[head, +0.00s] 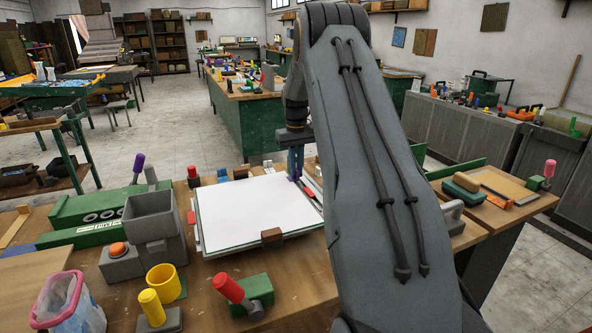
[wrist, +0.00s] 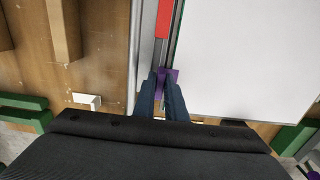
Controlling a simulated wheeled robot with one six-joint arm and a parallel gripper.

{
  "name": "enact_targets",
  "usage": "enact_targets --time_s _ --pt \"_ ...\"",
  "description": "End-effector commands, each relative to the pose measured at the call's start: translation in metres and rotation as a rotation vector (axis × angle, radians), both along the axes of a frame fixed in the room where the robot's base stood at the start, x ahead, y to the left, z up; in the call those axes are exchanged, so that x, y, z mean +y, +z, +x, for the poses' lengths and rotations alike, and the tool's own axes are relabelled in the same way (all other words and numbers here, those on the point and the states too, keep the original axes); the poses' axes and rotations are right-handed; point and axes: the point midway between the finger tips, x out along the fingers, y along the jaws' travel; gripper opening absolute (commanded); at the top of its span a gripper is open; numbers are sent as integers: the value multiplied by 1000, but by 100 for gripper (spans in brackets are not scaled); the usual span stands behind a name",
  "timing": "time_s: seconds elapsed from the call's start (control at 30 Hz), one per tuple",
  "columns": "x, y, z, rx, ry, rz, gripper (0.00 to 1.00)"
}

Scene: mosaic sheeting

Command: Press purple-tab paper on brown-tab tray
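A large white paper sheet (head: 255,207) lies flat over a tray in the middle of the bench. The tray edge (head: 235,246) shows beneath its front side, with a brown tab (head: 272,238) at the front. A purple tab (head: 293,178) is at the sheet's far right corner. My gripper (head: 295,172) points down there, its blue fingers around the purple tab. In the wrist view, the purple tab (wrist: 163,76) shows between my fingertips (wrist: 162,82), and the white sheet (wrist: 245,55) spreads to the right. My arm hides part of the bench to the right.
A red strip (wrist: 164,18) runs beside the sheet. Left stand a grey bin (head: 150,215) and a green machine (head: 95,208). In front are a yellow cup (head: 163,282) and a red-handled green block (head: 252,293). A purple-handled lever (head: 137,163) stands at back left.

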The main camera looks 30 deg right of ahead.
Motion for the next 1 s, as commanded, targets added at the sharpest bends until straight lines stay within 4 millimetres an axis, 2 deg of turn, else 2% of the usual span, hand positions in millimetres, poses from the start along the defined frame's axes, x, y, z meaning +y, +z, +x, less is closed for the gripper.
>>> enact_targets --time_s 0.03,0.1,0.47,0.8,1.0 --pt "0 0 0 0 0 0 20" --pt "0 0 0 0 0 0 30" --pt "0 5 1 -2 0 0 30" --pt "0 56 1 -3 0 -2 30" --pt "0 75 1 -1 0 0 30"
